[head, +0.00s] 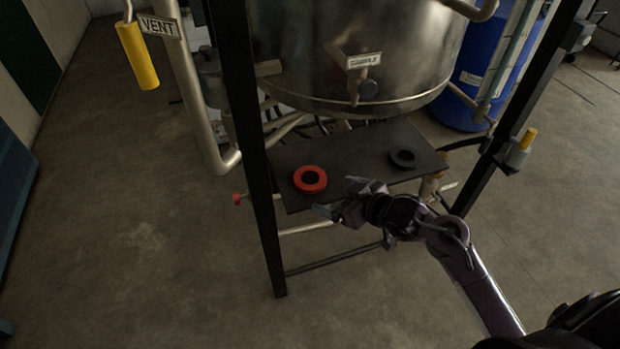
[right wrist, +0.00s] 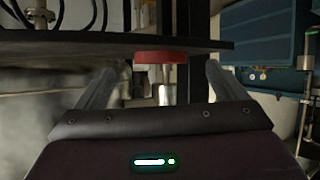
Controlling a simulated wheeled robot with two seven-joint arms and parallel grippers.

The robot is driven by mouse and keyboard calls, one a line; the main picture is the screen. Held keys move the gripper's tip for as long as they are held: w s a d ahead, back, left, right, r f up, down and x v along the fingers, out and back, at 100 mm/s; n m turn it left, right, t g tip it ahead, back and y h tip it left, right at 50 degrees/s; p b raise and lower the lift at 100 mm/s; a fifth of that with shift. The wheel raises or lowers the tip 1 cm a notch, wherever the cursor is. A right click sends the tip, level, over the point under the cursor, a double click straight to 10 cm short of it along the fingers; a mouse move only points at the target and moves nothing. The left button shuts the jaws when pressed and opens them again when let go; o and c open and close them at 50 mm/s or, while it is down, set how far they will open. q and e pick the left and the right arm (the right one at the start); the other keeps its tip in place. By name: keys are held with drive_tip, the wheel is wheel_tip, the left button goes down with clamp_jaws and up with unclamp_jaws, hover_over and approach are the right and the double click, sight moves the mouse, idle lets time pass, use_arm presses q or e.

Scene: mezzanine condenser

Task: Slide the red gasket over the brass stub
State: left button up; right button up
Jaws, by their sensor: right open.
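The red gasket (head: 310,179) is a thick ring lying flat on the dark shelf (head: 345,158) under the steel vessel, near the shelf's left front. My right gripper (head: 338,196) is open and empty at the shelf's front edge, just right of the gasket and apart from it. In the right wrist view, which looks upside down, the gasket (right wrist: 160,57) shows edge-on ahead, between the two fingers. A brass-coloured fitting (head: 430,187) shows partly behind my right arm at the shelf's right end; I cannot tell whether it is the brass stub. My left gripper is out of view.
A black ring (head: 403,157) lies on the shelf's right part. Black frame posts (head: 262,180) stand at both sides. A red knob (head: 237,199) sticks out at left. A yellow handle (head: 138,55) hangs by the VENT sign. The floor in front is clear.

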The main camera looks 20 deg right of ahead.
sight(302, 175)
drive_tip(key=w+a, duration=0.1)
drive_tip(key=w, duration=0.1)
drive_tip(key=w+y+p, duration=0.1)
drive_tip(key=w, duration=0.1)
drive_tip(key=w+a+f+y, duration=0.1)
drive_tip(key=w, duration=0.1)
drive_tip(key=shift+w+a, duration=0.35)
drive_tip(key=shift+w, duration=0.05)
drive_tip(key=shift+w+a+f+n, duration=0.25)
drive_tip(key=shift+w+f+n, duration=0.05)
drive_tip(key=shift+w+f, duration=0.1)
drive_tip(key=shift+r, duration=0.1)
drive_tip(key=c, duration=1.1)
drive_tip(key=shift+o, duration=0.2)
